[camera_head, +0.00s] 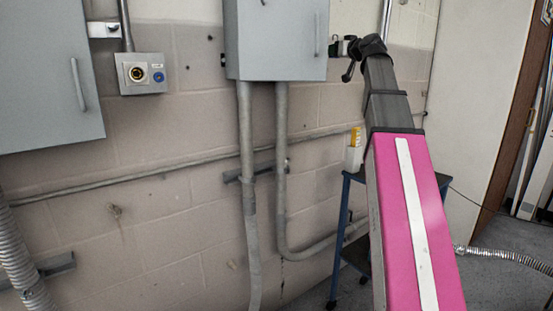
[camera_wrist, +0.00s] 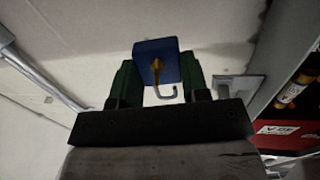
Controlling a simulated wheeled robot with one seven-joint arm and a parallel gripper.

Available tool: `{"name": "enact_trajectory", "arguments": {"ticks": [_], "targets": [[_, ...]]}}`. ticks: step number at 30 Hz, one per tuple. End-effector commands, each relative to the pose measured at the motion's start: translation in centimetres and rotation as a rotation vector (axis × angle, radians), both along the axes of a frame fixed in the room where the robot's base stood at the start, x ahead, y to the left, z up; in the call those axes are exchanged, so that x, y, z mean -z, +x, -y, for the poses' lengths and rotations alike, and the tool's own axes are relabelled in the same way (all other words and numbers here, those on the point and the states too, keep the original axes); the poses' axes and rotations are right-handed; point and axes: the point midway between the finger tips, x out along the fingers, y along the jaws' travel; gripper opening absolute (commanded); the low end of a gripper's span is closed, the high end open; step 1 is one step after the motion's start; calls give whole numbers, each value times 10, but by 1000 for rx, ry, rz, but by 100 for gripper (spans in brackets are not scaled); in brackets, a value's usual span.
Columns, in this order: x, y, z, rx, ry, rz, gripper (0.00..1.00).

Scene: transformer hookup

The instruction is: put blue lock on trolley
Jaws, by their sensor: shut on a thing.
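In the wrist view, a blue lock (camera_wrist: 153,58) with a grey hooked shackle and a brass-coloured part sits between the green fingers of my gripper (camera_wrist: 158,76), which is shut on it. In the head view, my gripper (camera_head: 343,46) is small and far off, beside the right edge of a grey wall cabinet; the lock cannot be made out there. The trolley (camera_head: 341,225) is a blue-framed cart against the wall, below my gripper and partly hidden behind my pink arm. A white and yellow item (camera_head: 354,150) stands on its top.
Grey cabinets (camera_head: 276,40) (camera_head: 45,75) hang on the wall, with conduits (camera_head: 247,170) running down. A small box (camera_head: 141,74) has a brass ring and a blue round part. In the wrist view, a red object (camera_wrist: 285,133) and a yellow cylinder (camera_wrist: 292,93) show at right.

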Motion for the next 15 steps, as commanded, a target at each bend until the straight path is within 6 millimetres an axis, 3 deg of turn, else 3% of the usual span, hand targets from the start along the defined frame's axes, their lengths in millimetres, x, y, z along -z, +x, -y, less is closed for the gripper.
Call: {"name": "enact_trajectory", "arguments": {"ticks": [3, 15], "targets": [[43, 12, 1, 75, 0, -2, 11], [167, 41, 1, 303, -2, -2, 11]]}}
